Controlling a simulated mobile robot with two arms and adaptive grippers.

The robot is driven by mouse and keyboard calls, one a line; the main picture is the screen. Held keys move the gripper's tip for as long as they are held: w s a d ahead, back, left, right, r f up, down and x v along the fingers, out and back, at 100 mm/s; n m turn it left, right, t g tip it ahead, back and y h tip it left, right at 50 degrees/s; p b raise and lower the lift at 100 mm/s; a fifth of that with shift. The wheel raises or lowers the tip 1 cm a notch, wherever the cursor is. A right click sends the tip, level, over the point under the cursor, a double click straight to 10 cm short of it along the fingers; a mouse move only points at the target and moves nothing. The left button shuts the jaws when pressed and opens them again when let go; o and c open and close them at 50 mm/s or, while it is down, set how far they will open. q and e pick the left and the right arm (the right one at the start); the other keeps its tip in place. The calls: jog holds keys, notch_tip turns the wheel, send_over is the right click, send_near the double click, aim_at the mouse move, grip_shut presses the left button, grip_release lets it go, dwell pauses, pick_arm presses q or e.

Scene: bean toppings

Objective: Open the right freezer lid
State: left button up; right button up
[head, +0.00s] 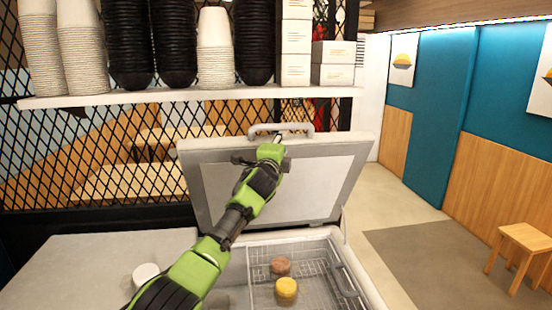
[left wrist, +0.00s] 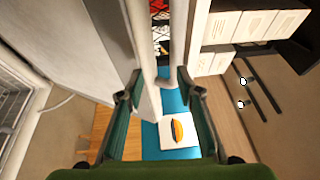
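The right freezer lid (head: 325,180) stands raised and tilted back over the freezer's right opening, its pale inner panel facing me. Its grey handle (head: 283,128) is on the lid's upper edge. My left gripper (head: 277,138) is at the top of the lid by the handle, its fingers partly hidden in the head view. In the left wrist view, the fingers of the left gripper (left wrist: 160,95) are spread apart, with the pale handle bar (left wrist: 178,50) between them and gaps visible. My right gripper is not in view.
A wire basket (head: 325,265) in the open compartment holds a brown item (head: 280,266) and a yellow item (head: 286,288). A shelf (head: 190,94) with stacked cups and boxes hangs behind the lid. A stool (head: 525,240) stands right; the floor between is free.

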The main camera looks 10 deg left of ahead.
pick_arm(q)
jog(key=s, duration=1)
jog(key=shift+s+a+f, duration=0.15)
jog(key=shift+a+f, duration=0.2)
